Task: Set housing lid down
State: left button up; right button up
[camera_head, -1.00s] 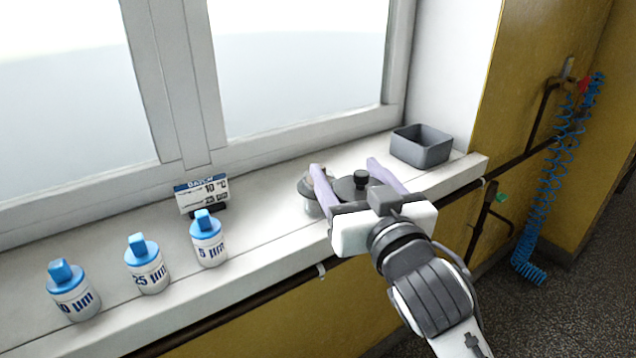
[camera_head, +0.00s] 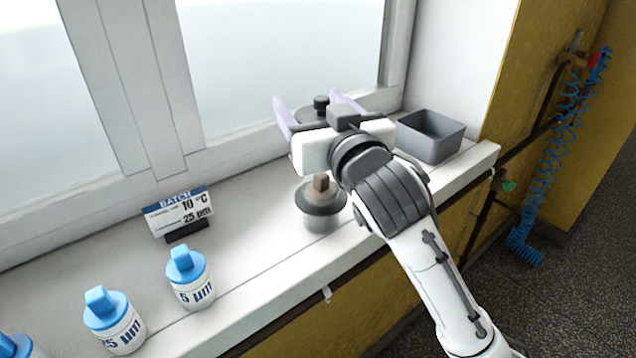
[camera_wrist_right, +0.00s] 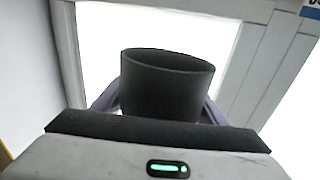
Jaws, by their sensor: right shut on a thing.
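My right gripper (camera_head: 306,99) is shut on the dark round housing lid (camera_head: 313,115), which has a black knob on top. The lid is between the two pale purple fingers, over the back of the sill near the window; whether it touches the sill is hidden. In the right wrist view a dark grey round piece (camera_wrist_right: 165,90) shows between the fingers, in front of the bright window. A grey round housing (camera_head: 320,218) stands on the sill in front of the gripper, with a brown block (camera_head: 321,187) sticking up from its top. My left gripper is not in view.
A dark grey open box (camera_head: 430,140) stands right of the gripper on the white sill (camera_head: 255,255). A batch sign (camera_head: 180,212) and several blue-capped bottles (camera_head: 190,278) stand to the left. The sill between sign and housing is clear. A blue coiled hose hangs far right.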

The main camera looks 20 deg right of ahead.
notch_tip(320, 180, down, 9)
jog(key=b, duration=0.1)
dwell(0.3)
jog(key=shift+f, duration=0.1)
jog(key=o, duration=1.1)
jog(key=shift+c, duration=0.2)
